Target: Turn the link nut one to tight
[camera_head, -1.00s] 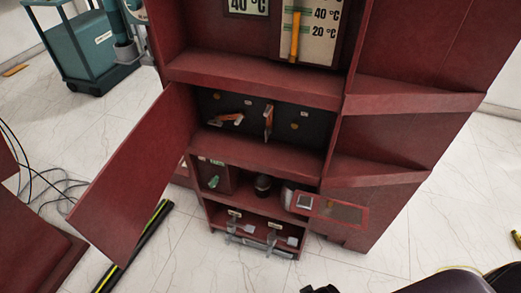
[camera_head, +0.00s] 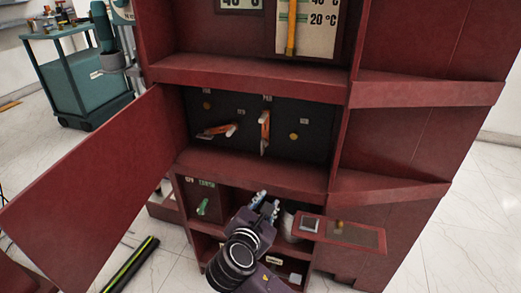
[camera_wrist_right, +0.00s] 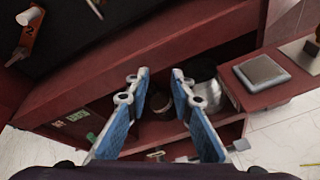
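The dark panel (camera_head: 315,115) in the open middle compartment of the red cabinet carries two orange link bars. The left link (camera_head: 214,130) lies nearly level, slightly tilted. The right link (camera_head: 265,131) stands nearly upright. Round brass-coloured fittings (camera_head: 294,136) sit on the panel; I cannot tell which one is link nut one. In the right wrist view an orange link marked "2" (camera_wrist_right: 32,37) shows at the top left. My right gripper (camera_head: 266,202) is below the panel, in front of the lower shelf, apart from the links. Its blue-padded fingers are open and empty (camera_wrist_right: 161,98). My left gripper is not in view.
An open red door (camera_head: 95,185) stands out at the left. A shelf edge (camera_head: 250,174) lies between my right gripper and the panel. A small red flap (camera_head: 345,233) juts out at the right. A green handle (camera_head: 202,207) is in the lower compartment.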

